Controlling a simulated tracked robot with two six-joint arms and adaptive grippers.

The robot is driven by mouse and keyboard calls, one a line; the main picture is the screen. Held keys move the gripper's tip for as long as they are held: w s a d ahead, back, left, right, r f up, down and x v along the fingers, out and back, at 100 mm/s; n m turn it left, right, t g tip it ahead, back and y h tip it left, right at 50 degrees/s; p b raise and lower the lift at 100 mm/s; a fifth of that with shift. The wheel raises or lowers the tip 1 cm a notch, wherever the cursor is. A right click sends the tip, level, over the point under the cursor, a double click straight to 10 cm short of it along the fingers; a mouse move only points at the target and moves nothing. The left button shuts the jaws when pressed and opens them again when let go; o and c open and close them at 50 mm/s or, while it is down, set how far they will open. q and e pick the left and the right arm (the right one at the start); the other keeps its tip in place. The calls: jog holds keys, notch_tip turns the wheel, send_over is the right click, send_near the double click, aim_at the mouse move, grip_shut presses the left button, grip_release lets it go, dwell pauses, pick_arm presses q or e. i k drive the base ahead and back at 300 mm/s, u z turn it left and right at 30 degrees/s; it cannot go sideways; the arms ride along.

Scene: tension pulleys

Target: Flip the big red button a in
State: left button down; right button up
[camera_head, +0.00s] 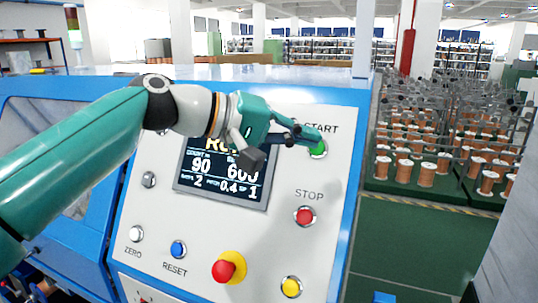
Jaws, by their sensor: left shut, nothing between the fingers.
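The big red button (225,270) sits on a yellow collar low on the white control panel (265,245), right of the blue RESET button. My left gripper (318,140) is at the upper right of the panel, well above the big red button and apart from it. Its fingers are shut and empty, with the tips at the green START button (318,150), partly covering it. I cannot tell whether they touch it. A smaller red STOP button (305,215) is below START. My right gripper is not in view.
The panel also has a display (225,178) partly behind my left gripper, a blue RESET button (178,250), a white ZERO button (136,233) and a yellow button (291,287). Racks of copper spools (425,173) stand at the right, beyond the blue cabinet edge.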

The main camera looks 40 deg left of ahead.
aim_at(223, 271)
jog(key=k, duration=1)
